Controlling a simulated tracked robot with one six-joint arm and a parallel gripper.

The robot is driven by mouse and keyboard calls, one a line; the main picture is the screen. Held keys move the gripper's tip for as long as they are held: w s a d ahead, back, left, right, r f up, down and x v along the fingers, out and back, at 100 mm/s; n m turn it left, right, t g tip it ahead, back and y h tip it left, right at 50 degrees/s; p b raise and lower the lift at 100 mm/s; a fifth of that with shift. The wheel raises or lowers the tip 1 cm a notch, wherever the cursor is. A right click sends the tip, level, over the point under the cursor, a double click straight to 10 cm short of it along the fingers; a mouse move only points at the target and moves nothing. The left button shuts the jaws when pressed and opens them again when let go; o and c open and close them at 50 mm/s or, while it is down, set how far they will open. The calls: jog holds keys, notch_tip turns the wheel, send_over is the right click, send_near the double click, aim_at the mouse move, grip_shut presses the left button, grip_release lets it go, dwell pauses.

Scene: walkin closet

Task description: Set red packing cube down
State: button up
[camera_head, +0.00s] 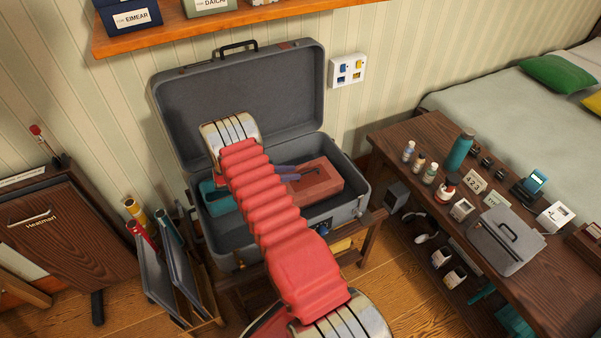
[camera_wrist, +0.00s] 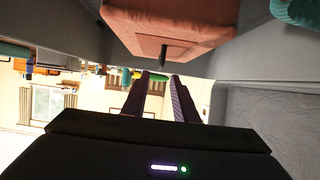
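The open grey suitcase (camera_head: 182,105) stands on a low wooden rack with its lid raised against the wall. The red packing cube (camera_head: 318,184) lies in the right part of its base. In the wrist view the cube (camera_wrist: 170,28) is beyond the fingertips, with a small dark tab pointing toward them. My gripper (camera_wrist: 165,78) has two purple fingers with a gap between them and nothing visible in it. In the head view my gripper (camera_head: 297,174) is at the cube's left end; contact cannot be told. My red arm hides the middle of the case.
A teal item (camera_head: 218,204) lies in the case's left part. A wooden table (camera_head: 405,130) with bottles and small boxes stands at right. A rack of upright folders (camera_head: 165,265) and a wooden cabinet (camera_head: 70,235) are at left. A shelf (camera_head: 180,32) hangs above.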

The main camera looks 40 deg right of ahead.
jog(key=shift+v, duration=1.65)
jog(key=shift+r, duration=0.1)
